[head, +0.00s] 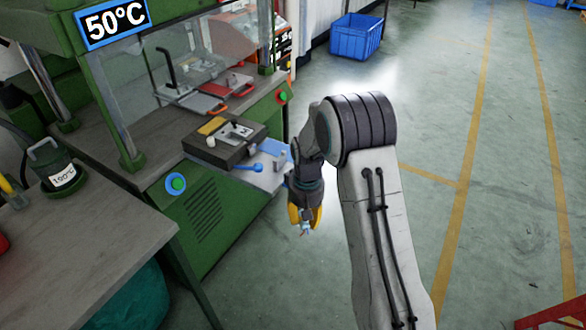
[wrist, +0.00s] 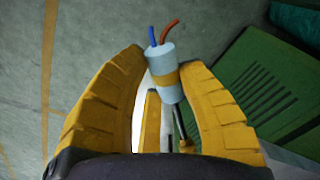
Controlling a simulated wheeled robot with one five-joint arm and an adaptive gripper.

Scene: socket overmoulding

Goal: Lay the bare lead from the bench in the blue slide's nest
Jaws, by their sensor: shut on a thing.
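My gripper (head: 305,226) has yellow fingers and hangs over the open floor, just right of the green machine's front shelf. In the wrist view my gripper (wrist: 170,98) is shut on the bare lead (wrist: 163,66), a pale grey-blue cylinder with a yellow band. A blue and a red wire stick out of one end and a dark cable out of the other. In the head view the lead (head: 305,230) is tiny at the fingertips. The blue slide (head: 271,147) shows blue parts beside a dark mould block (head: 212,147), left of my gripper. Its nest is too small to make out clearly.
The green machine (head: 200,220) has a 50°C sign (head: 112,22) and a clear guard. A red-handled slide (head: 212,86) lies further in. A grey bench (head: 85,235) with a green pot (head: 55,165) stands at left.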

